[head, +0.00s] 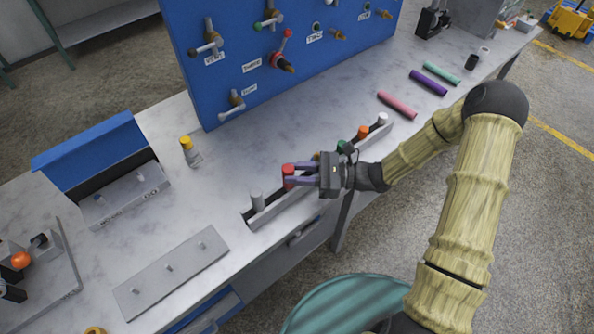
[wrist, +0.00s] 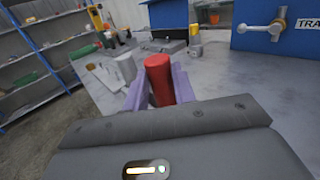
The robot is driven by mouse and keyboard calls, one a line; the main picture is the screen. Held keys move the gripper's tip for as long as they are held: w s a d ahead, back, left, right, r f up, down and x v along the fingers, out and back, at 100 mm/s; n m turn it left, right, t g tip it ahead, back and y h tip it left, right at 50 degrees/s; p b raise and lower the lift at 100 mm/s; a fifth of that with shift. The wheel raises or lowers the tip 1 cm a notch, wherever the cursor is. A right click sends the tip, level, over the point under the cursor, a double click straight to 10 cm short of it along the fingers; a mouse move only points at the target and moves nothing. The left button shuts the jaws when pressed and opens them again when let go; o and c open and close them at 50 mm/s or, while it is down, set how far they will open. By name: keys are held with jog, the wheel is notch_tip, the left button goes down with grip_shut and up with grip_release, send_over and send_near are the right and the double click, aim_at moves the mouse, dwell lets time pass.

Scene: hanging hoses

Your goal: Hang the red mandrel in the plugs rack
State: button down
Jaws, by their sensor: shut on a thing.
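The red mandrel (head: 288,174) is an upright red cylinder over the long grey rack (head: 290,207) at the bench's front edge. It also shows in the wrist view (wrist: 159,80). My gripper (head: 292,176) is shut on it, with one purple finger on each side. The rack also carries a grey plug (head: 257,200) to the left and green, orange (head: 363,131) and pale (head: 382,119) plugs to the right. My gripper partly hides the rack's middle. The mandrel's lower end is hidden, so I cannot tell whether it is seated.
A blue panel (head: 265,85) with valves stands at the back. A grey plate with pegs (head: 170,270), a blue-lidded box (head: 95,165) and a yellow-topped bottle (head: 190,151) are to the left. Pink (head: 397,105), purple and green hoses lie at the right. The bench middle is clear.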

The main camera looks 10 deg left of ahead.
jog(key=shift+f, duration=0.2)
jog(key=c, duration=1.1)
grip_release()
jog(key=shift+o, duration=0.2)
jog(key=shift+d, duration=0.15)
jog(key=w+d+b, duration=0.2)
jog(key=d, duration=1.5)
jog(key=shift+w+f, duration=0.15)
jog(key=shift+f, duration=0.05)
